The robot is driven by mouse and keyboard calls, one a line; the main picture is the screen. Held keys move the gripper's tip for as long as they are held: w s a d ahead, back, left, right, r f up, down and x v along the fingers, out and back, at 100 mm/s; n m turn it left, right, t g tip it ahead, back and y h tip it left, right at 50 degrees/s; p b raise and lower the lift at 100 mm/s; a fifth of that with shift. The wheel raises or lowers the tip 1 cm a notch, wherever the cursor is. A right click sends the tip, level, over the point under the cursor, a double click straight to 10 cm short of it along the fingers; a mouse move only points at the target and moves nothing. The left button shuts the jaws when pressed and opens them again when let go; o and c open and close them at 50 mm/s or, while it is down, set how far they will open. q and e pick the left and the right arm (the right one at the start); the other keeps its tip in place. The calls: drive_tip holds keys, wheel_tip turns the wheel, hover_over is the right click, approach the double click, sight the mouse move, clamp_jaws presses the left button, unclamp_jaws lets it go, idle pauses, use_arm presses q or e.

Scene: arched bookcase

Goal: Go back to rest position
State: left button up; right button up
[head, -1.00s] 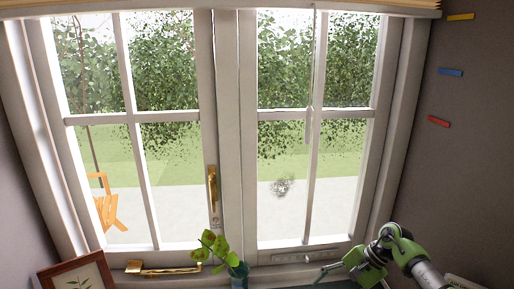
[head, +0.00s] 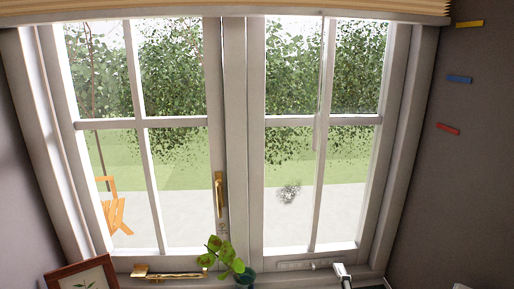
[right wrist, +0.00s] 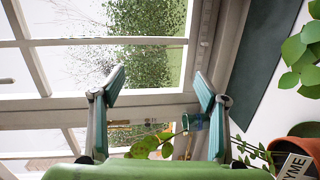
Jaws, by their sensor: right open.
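My right gripper (right wrist: 160,84) shows in the right wrist view. Its two green-padded fingers are spread apart, with nothing between them. Through the gap I see the window and its frame, with the small plant in a teal pot (right wrist: 193,122) behind, near the right finger. In the head view the right arm is almost wholly out of the picture; a small pale piece shows at the bottom edge, and I cannot tell what it is. My left gripper is in neither view.
A window (head: 236,150) with gold handles fills the head view. On its sill stands the potted plant (head: 226,258), beside a gold latch (head: 165,273). A framed picture (head: 82,276) is at lower left. A terracotta pot labelled "YME" (right wrist: 305,148) is close at right in the wrist view.

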drive_tip(key=s+d+f+m+g+h, duration=0.2)
drive_tip(key=s+d+f+m+g, duration=0.15)
drive_tip(key=s+f+m, duration=0.4)
drive_tip(key=s+a+f+m+g+y, duration=0.1)
drive_tip(key=s+f+m+g, duration=0.15)
drive_tip(key=s, duration=0.55)
drive_tip(key=s+a+f+m+g+y, duration=0.1)
drive_tip(key=s+f+m+g, duration=0.2)
drive_tip(key=s, duration=0.5)
drive_tip(key=s+a+f+m+g, duration=0.15)
drive_tip(key=s+g, duration=0.25)
drive_tip(key=s, duration=0.4)
wheel_tip(320, 180, down, 26)
drive_tip(key=s+g, duration=0.1)
drive_tip(key=s, duration=0.1)
drive_tip(key=s+d+f+g, duration=0.1)
drive_tip(key=s+d+f, duration=0.2)
drive_tip(key=s+f, duration=1.3)
drive_tip(key=shift+s, duration=0.65)
drive_tip(key=shift+m, duration=0.25)
